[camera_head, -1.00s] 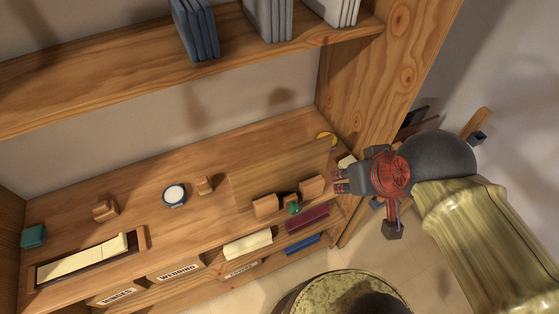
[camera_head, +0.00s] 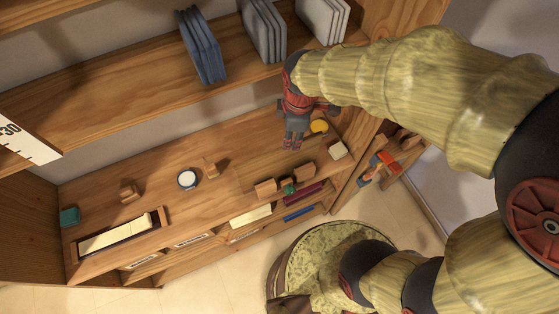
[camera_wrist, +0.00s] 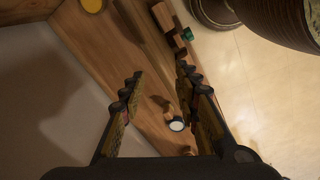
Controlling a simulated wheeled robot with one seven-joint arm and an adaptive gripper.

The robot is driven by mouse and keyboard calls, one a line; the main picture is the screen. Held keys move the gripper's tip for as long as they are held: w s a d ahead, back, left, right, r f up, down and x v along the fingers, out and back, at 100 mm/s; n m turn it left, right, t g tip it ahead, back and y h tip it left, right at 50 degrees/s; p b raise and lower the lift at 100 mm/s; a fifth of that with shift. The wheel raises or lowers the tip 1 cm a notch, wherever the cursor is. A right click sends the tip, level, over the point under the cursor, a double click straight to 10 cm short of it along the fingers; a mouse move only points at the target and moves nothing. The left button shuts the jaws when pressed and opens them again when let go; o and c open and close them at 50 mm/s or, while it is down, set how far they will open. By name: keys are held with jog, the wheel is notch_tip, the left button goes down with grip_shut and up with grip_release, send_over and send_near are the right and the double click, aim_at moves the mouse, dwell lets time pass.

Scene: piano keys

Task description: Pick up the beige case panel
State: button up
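In the wrist view a long slab (camera_wrist: 140,32), apparently this panel, runs beyond my fingertips. My gripper (camera_head: 293,143) is over the lower shelf, fingers pointing down, close behind or above the panel; contact cannot be told. In the wrist view my gripper (camera_wrist: 160,80) has its fingers wide apart with nothing between them.
Wooden blocks (camera_head: 265,187) and a green object (camera_head: 288,187) stand in front. A round white-faced item (camera_head: 188,179) and a tray (camera_head: 163,224) are left. The upper shelf (camera_head: 130,102) holds books.

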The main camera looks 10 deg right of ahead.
aim_at(279, 159)
jog(key=shift+w+a+f+n+g, duration=0.25)
jog(key=shift+a+f+n, duration=0.5)
jog(key=shift+f, duration=2)
jog(key=shift+w+a+f+n+g, duration=0.25)
jog(key=shift+f+n, duration=0.85)
jog(key=shift+f, duration=1.7)
jog(key=shift+w+a+f+n+g, duration=0.2)
jog(key=shift+a+f+n, duration=0.6)
jog(key=shift+f, duration=1.95)
jog(key=shift+d, duration=0.2)
jog(key=shift+c, duration=0.8)
grip_shut()
jog(key=shift+r, duration=0.1)
